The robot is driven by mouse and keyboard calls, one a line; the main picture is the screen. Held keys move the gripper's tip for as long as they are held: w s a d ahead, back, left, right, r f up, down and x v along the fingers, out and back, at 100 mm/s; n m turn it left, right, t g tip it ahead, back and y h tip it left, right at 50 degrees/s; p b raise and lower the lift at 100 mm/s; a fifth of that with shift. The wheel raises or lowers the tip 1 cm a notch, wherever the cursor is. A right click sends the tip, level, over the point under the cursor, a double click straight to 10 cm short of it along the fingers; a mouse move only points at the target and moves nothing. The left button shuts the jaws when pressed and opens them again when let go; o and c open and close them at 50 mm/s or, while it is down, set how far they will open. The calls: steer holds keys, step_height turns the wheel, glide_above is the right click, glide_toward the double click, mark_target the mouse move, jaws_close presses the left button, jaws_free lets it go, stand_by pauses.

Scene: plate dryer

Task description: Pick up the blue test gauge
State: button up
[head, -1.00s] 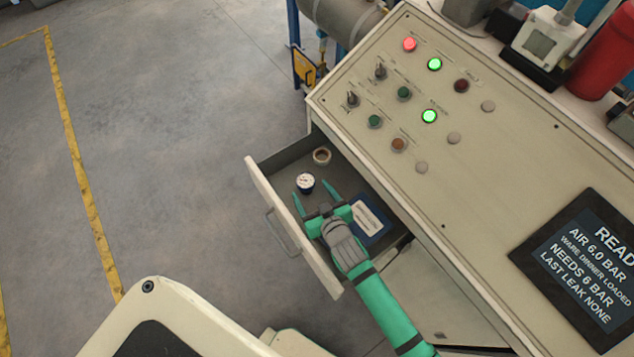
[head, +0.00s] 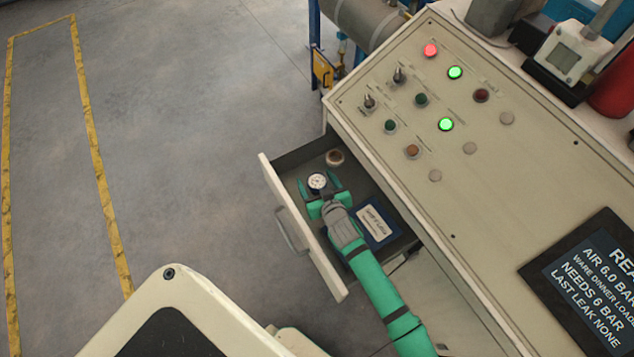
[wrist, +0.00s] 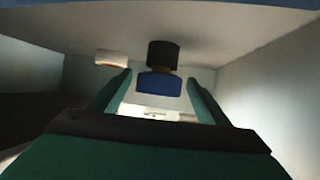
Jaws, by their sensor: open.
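The blue test gauge (wrist: 160,84) stands in the open drawer (head: 284,217), its round white dial (head: 317,181) facing up in the head view. In the wrist view its blue body and a black part show between and just beyond my fingertips. My gripper (head: 319,185) is open inside the drawer, with one green finger on each side of the gauge. Whether a finger touches the gauge cannot be told. My gripper also shows in the wrist view (wrist: 158,85).
A tape roll (head: 334,157) lies in the drawer behind the gauge. A blue booklet with a white label (head: 372,222) lies to the right, beside my wrist. The control panel (head: 480,210) rises to the right of the drawer. The floor to the left is clear.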

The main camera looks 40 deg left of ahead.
mark_target(314, 175)
steer(key=shift+x, duration=1.65)
steer(key=c, duration=1.2)
steer(key=shift+c, duration=0.2)
steer(key=shift+r, duration=0.1)
